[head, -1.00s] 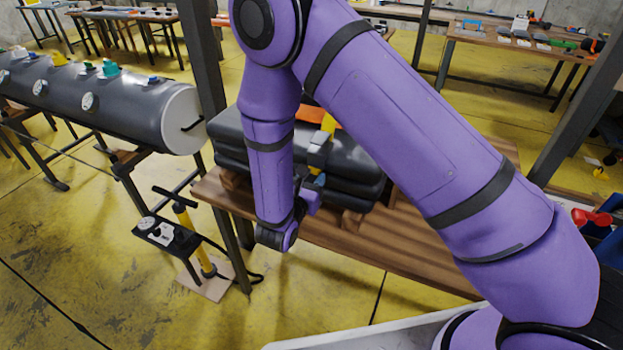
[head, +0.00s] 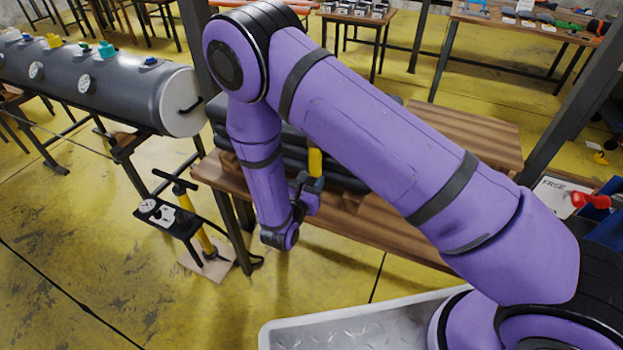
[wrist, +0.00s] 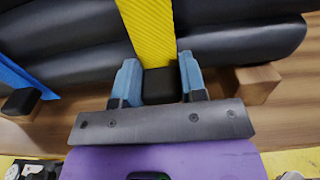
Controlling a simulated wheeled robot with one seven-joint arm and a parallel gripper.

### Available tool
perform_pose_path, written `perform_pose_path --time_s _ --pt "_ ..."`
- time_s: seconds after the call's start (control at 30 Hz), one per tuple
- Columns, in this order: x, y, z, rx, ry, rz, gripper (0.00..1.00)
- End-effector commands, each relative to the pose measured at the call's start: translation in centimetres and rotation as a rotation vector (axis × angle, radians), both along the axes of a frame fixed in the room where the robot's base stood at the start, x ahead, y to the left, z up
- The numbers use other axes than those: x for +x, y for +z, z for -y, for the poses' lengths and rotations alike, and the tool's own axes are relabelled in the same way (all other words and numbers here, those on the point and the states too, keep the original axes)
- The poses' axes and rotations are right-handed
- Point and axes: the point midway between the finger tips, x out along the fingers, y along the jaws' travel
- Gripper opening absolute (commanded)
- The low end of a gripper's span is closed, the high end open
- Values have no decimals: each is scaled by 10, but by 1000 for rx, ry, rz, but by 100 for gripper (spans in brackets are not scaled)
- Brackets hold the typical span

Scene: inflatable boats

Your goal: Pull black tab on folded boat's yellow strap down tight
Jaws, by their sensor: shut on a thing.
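The folded boat (head: 345,180) is a dark stack of rolls on the wooden table, mostly hidden behind my arm in the head view. In the wrist view its dark rolls (wrist: 235,48) fill the upper part. The yellow strap (wrist: 150,35) runs down over the rolls to a black tab (wrist: 160,85). A short piece of the strap also shows in the head view (head: 315,160). My gripper (wrist: 160,82) is shut on the black tab, one blue-grey finger on each side, in front of the stack. In the head view my gripper (head: 313,186) is by the table's front edge.
A blue strap (wrist: 25,78) with its own black tab (wrist: 20,102) hangs at the left of the wrist view. A wooden block (wrist: 258,82) is close on the right. A yellow pump (head: 203,235) stands on the floor left of the wooden table (head: 400,240).

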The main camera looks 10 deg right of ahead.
Motion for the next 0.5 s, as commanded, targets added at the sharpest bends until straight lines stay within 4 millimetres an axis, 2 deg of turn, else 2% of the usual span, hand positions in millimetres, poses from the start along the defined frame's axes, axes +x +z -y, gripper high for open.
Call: perform_pose_path --time_s 0.03,0.07,0.1,0.17,0.5 --pt "-1 -1 0 2 1 -2 0" --pt "-1 -1 0 2 1 -2 43" --pt "-1 -1 0 2 1 -2 52" --pt "-1 -1 0 2 1 -2 64" --pt "-3 0 -3 1 2 -2 64"
